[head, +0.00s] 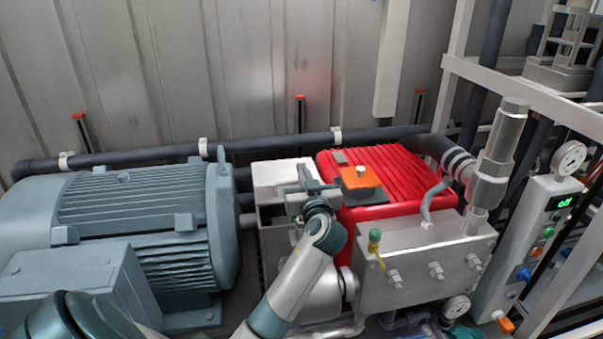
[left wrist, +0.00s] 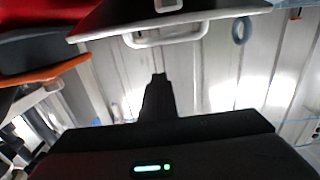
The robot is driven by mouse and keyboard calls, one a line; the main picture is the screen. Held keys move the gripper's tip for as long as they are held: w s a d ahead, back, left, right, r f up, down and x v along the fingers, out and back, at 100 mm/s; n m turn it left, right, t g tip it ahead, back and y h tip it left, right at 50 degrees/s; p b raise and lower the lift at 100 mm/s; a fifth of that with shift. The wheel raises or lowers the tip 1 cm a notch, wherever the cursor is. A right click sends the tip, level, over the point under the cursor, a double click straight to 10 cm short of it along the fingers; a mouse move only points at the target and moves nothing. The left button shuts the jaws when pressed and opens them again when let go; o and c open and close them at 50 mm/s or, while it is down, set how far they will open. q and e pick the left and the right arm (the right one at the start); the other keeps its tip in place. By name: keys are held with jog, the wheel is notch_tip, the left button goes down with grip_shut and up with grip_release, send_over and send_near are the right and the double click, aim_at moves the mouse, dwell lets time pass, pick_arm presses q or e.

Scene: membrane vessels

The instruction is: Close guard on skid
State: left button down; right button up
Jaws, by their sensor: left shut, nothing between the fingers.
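A white cover (head: 283,174), which looks like the guard, stands between the blue-grey motor and the red pump on the skid. Below it is a grey box-like housing (head: 270,215), partly hidden by my arm. My left gripper (head: 308,178) is just in front of the cover's right side; contact cannot be told. In the left wrist view its fingers (left wrist: 158,90) are together and empty. A pale handle (left wrist: 166,36) on a dark panel edge (left wrist: 185,20) lies beyond the fingertips, apart from them in the picture. My right gripper is not in view.
The motor (head: 140,215) fills the left. The ribbed red pump (head: 385,175), with an orange plate (head: 360,178) on top, is close right of my gripper. A steel block (head: 425,275) with fittings and a control panel (head: 545,235) reading "off" stand farther right.

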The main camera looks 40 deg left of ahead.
pick_arm(q)
jog(key=f+b+v, duration=0.1)
jog(key=v, duration=0.6)
jog(key=shift+s+f, duration=0.2)
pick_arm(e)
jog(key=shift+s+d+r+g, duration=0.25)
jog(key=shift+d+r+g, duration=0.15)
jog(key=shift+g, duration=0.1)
pick_arm(q)
jog(key=shift+d, duration=0.1)
